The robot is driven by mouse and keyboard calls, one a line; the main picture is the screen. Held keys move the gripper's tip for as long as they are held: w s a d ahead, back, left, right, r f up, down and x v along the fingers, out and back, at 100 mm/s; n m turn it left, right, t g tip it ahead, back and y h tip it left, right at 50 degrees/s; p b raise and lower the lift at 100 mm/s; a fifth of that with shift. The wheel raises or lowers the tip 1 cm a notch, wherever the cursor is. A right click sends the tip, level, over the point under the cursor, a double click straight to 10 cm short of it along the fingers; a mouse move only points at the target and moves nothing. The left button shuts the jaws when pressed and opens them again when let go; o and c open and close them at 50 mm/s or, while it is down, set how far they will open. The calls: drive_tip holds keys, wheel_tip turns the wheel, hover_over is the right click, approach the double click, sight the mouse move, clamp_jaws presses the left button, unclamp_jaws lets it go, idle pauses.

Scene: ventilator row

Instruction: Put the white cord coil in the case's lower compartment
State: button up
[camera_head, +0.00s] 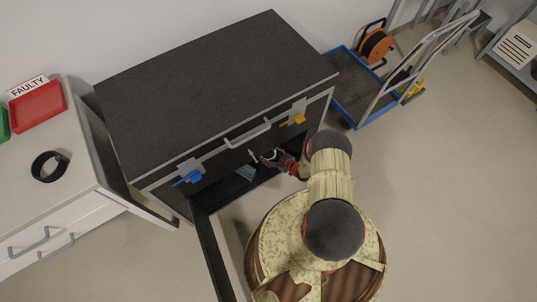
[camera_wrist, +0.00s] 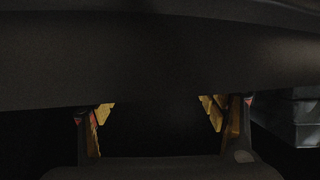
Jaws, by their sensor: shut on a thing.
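The black case (camera_head: 215,85) with grey trim stands in the middle of the head view. Its lower compartment (camera_head: 232,187) is open at the front and dark inside. My gripper (camera_head: 262,158) is at the case's front, beside the top of that opening. A small whitish piece shows at its tip, too small to identify. In the wrist view my gripper (camera_wrist: 160,117) has its two fingers apart, with only darkness visible between them. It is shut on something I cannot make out. No white cord coil can be clearly seen.
A door panel (camera_head: 213,252) stands swung out at the opening's left. A pale blue-grey item (camera_head: 246,172) shows in the opening. Blue (camera_head: 188,177) and yellow (camera_head: 294,120) latches are above.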

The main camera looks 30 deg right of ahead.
drive_tip(key=o, duration=1.3)
drive_tip(key=shift+r, duration=0.2)
drive_tip(key=p+v, duration=0.3)
drive_tip(key=v, duration=0.7)
drive_tip(key=shift+s+d+r+p, duration=0.1)
drive_tip(key=shift+s+d+p, duration=0.1)
drive_tip(key=shift+p, duration=0.1)
drive_tip(key=shift+s+r, duration=0.2)
drive_tip(key=shift+s, duration=0.5)
drive_tip(key=shift+d, duration=0.1)
